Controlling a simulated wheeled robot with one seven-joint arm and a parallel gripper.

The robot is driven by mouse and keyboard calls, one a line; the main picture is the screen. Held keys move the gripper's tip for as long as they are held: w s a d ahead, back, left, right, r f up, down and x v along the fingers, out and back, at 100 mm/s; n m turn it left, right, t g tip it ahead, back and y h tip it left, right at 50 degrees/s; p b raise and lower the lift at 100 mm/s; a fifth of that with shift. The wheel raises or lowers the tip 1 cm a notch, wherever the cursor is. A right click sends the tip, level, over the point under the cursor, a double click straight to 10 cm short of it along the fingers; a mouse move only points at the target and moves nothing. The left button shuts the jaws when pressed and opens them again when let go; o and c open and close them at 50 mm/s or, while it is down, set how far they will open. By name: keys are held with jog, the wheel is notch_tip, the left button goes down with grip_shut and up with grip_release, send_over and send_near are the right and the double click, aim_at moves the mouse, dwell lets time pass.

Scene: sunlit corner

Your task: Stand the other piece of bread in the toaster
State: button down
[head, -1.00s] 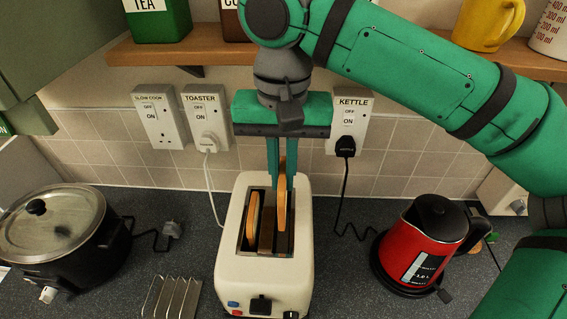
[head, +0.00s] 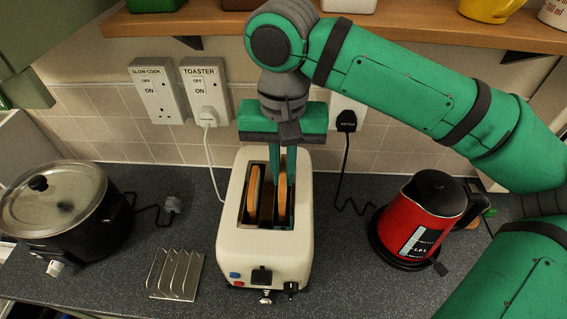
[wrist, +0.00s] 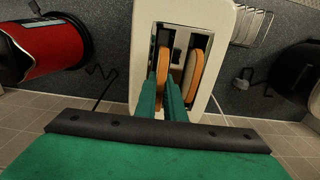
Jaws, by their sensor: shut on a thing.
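The cream toaster (head: 262,255) stands on the counter with two slots on top; it also shows in the wrist view (wrist: 144,50). One piece of bread (head: 252,192) stands in the left slot, which is on the right in the wrist view (wrist: 193,72). The other piece of bread (head: 283,195) is upright in the right slot; it also shows in the wrist view (wrist: 162,68). My gripper (head: 277,180) is shut on this second piece from above, its fingertips close to the slot opening. The bottom of each piece is hidden inside the toaster.
A red kettle (head: 405,226) stands to the right and a black slow cooker (head: 85,235) to the left. A wire toast rack (head: 175,274) lies left of the toaster. Sockets (head: 206,85) and a wooden shelf (head: 200,22) are behind. A black cord runs right of the toaster.

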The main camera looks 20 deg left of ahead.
jog(key=shift+f, duration=0.2)
jog(key=c, duration=1.8)
grip_release()
jog(key=shift+o, duration=0.2)
notch_tip(320, 180, up, 11)
jog(key=shift+f, duration=0.1)
